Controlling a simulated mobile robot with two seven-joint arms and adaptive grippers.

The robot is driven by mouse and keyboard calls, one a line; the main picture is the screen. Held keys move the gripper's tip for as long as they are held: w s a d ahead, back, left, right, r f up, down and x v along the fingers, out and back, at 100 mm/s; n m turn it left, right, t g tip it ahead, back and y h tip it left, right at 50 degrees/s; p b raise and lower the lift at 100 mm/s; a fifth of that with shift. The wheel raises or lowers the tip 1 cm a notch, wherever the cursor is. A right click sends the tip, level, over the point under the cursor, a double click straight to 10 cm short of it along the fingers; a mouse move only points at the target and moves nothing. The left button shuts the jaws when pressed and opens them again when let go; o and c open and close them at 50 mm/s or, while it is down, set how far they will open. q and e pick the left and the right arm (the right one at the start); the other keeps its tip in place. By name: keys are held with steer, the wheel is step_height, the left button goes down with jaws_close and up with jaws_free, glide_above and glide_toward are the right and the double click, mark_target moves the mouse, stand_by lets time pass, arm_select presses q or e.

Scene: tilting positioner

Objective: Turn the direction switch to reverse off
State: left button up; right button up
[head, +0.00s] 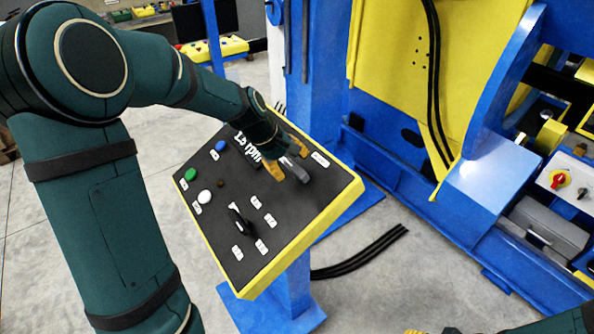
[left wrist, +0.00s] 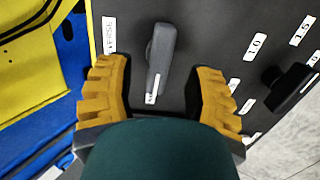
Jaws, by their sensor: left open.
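The direction switch is a grey lever handle (left wrist: 161,50) on the dark panel face. It stands nearly upright in the left wrist view, with a white mark at its lower end. A white label (left wrist: 109,34), apparently reading REVERSE, is left of it. In the head view the grey handle (head: 296,171) shows beside my left gripper (head: 285,158). My left gripper is open, also in the left wrist view (left wrist: 163,95). Its yellow fingers lie either side of the handle's lower end, with visible gaps. A yellow and grey piece, probably my right gripper (head: 432,331), is cut off at the bottom edge.
The tilted control panel (head: 310,240) has a yellow rim. It carries a black speed switch (head: 240,221) with number labels, and green (head: 190,175), blue (head: 220,145) and white (head: 204,196) buttons. The large blue and yellow positioner (head: 440,70) stands behind, at right. Black cables (head: 360,258) lie on the floor.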

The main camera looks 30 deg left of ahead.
arm_select(q)
steer(key=v, duration=0.6)
steer(key=shift+s+r, duration=0.2)
steer(key=shift+r, duration=0.1)
